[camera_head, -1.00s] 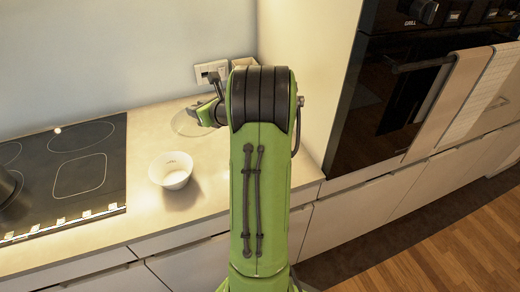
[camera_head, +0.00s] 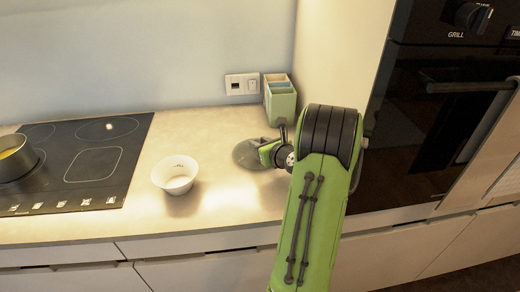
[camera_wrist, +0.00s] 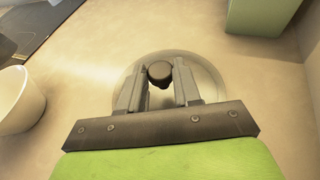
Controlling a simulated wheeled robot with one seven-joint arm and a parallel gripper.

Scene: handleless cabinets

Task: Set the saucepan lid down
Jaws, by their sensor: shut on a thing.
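The saucepan lid (camera_head: 247,155) is a round, see-through disc at the right part of the counter. In the wrist view the lid (camera_wrist: 212,77) shows below my gripper, with its dark round knob (camera_wrist: 160,73) between the two fingers. My gripper (camera_wrist: 163,83) is shut on the knob. In the head view my gripper (camera_head: 266,152) reaches in from the right over the lid. The lid looks level and close to the counter; I cannot tell whether it touches. My gripper's base hides its near part in the wrist view.
A white bowl (camera_head: 175,176) stands left of the lid. A black cooktop (camera_head: 92,160) holds a saucepan (camera_head: 14,158) at the far left. A green box (camera_head: 280,103) stands behind, near the wall socket (camera_head: 242,84). Counter (camera_head: 222,192) is bare between bowl and lid.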

